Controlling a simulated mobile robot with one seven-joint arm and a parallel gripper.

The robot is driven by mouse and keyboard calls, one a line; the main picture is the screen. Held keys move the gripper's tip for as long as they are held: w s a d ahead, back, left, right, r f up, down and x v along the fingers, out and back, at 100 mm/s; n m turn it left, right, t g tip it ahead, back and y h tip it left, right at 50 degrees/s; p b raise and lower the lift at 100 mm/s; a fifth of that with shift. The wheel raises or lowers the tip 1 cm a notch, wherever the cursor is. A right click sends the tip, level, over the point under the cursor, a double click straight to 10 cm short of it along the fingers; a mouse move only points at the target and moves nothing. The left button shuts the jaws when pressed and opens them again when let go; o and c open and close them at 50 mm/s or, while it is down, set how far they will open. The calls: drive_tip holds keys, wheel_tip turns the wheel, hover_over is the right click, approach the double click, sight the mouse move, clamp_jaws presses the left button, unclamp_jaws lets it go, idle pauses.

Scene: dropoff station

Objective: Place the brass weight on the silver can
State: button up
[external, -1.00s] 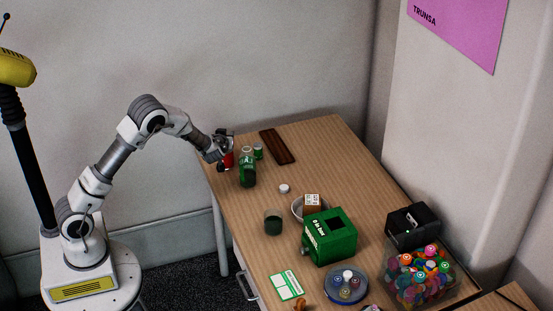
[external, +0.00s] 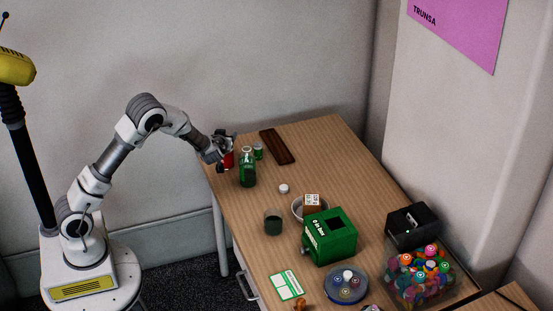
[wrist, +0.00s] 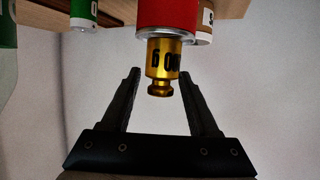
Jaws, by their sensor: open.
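The brass weight (wrist: 162,62) has dark lettering and a small knob. In the wrist view, where the tabletop appears at the top, it rests against the silver-rimmed end of a red can (wrist: 168,14). The red can also shows in the external view (external: 229,160), partly hidden by my gripper, at the table's far left corner. My gripper (wrist: 160,80) is open, with one finger on each side of the weight and visible gaps between. No plainly all-silver can shows; the only silver I see is the red can's rim.
A green bottle (external: 248,170) and green can (external: 258,151) stand close to the right of my gripper. A dark wooden board (external: 277,146) lies behind. A dark cup (external: 273,222), bowl (external: 297,207) and green box (external: 330,238) stand nearer; the tabletop's right rear is clear.

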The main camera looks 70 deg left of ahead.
drive_tip(key=p+v, duration=0.2)
drive_tip(key=v, duration=0.8)
drive_tip(key=shift+s+d+r, duration=0.2)
drive_tip(key=s+d+r+m+t+h, duration=0.1)
drive_tip(key=d+r+m+t+h, duration=0.15)
drive_tip(key=d+r+h, duration=0.6)
drive_tip(key=s+d+r+m+t+h, duration=0.25)
drive_tip(key=d+r+m, duration=0.2)
drive_tip(key=d, duration=0.75)
drive_tip(key=s+d+r+m+g+h, duration=0.25)
drive_tip(key=s+d, duration=0.25)
drive_tip(key=s, duration=0.4)
drive_tip(key=s+f+m+g+y, duration=0.1)
drive_tip(key=s+m+g, duration=0.2)
drive_tip(key=s, duration=1.2)
drive_tip(key=shift+a, duration=0.15)
